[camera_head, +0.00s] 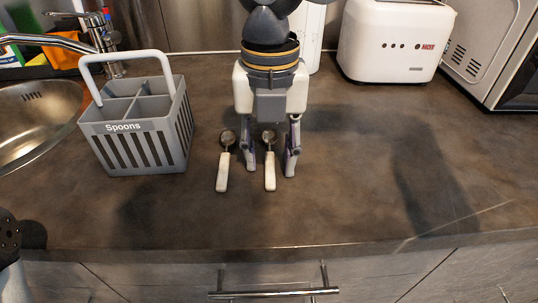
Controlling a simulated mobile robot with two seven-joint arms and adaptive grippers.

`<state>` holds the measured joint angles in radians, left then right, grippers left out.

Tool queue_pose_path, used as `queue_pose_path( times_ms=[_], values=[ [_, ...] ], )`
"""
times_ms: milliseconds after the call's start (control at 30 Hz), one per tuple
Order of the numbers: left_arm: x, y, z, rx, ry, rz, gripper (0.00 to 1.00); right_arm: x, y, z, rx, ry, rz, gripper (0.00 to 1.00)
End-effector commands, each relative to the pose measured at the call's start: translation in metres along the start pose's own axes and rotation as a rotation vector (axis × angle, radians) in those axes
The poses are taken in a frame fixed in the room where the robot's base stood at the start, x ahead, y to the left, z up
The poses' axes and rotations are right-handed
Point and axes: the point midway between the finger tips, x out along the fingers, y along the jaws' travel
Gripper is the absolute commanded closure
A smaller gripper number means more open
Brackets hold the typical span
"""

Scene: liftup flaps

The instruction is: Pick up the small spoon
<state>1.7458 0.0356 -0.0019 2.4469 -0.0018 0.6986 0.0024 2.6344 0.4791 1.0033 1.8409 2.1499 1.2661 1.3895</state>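Two spoons with dark metal bowls and whitish handles lie on the counter. The left spoon (222,172) is outside my gripper. The right spoon (270,172) appears between the fingers of my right gripper (270,168). They look nearly equal in length, the right one slightly shorter. My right gripper is open and points down, one finger on each side of the right spoon, with a gap on both sides. I cannot tell how high its fingertips are above the counter. My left gripper is not in view; a part of my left arm shows at the lower left edge.
A grey cutlery basket (142,147) labelled "Spoons" stands left of the spoons, beside the sink (38,140) and tap. A white toaster (392,42) and a microwave (495,52) stand at the back right. The counter (350,195) is clear to the right.

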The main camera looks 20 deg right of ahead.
Motion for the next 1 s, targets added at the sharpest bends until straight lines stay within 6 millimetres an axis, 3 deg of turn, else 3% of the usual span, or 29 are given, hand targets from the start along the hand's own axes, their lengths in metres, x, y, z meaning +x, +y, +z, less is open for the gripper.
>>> queue_pose_path(
  times_ms=[33,167,200,633,767,1000],
  values=[
    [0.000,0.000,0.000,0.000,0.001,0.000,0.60,-0.001,0.000,0.000,0.000,-0.001,0.000,0.68],
    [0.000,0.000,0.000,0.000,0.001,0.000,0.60,-0.001,0.000,0.000,0.000,-0.001,0.000,0.98],
    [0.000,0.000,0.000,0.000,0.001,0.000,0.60,-0.001,0.000,0.000,0.000,-0.001,0.000,1.00],
    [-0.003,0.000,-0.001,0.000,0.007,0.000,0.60,-0.010,0.000,0.001,0.001,-0.005,0.002,1.00],
    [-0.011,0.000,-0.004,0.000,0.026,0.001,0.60,-0.036,0.001,0.001,0.002,-0.011,0.005,1.00],
    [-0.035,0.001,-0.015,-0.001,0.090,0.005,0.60,-0.102,0.025,-0.048,-0.004,-0.019,0.004,1.00]
  ],
)
